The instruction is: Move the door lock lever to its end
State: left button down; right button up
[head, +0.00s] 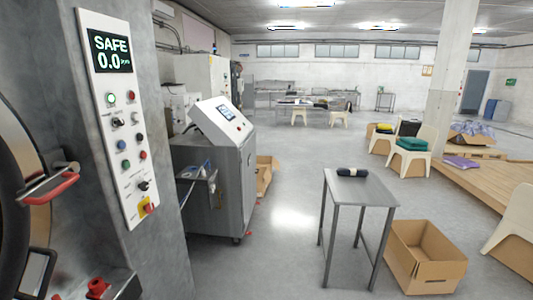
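A lever with a red grip (52,190) and a metal arm shows at the left edge, beside the round dark door rim (10,190) of the washer. It looks like the door lock lever; which end of its travel it is at, I cannot tell. A white control panel (122,130) to its right shows "SAFE 0.0" on its display (110,48), with several buttons and switches below. Neither of my grippers is in view.
A red knob (97,288) sits on a ledge at the bottom left. A grey machine with a tilted screen (220,165) stands beyond the panel. A small metal table (375,188) and an open cardboard box (425,262) stand right. Floor between machine and table is clear.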

aim_at(64, 170)
jog(key=u, duration=1.6)
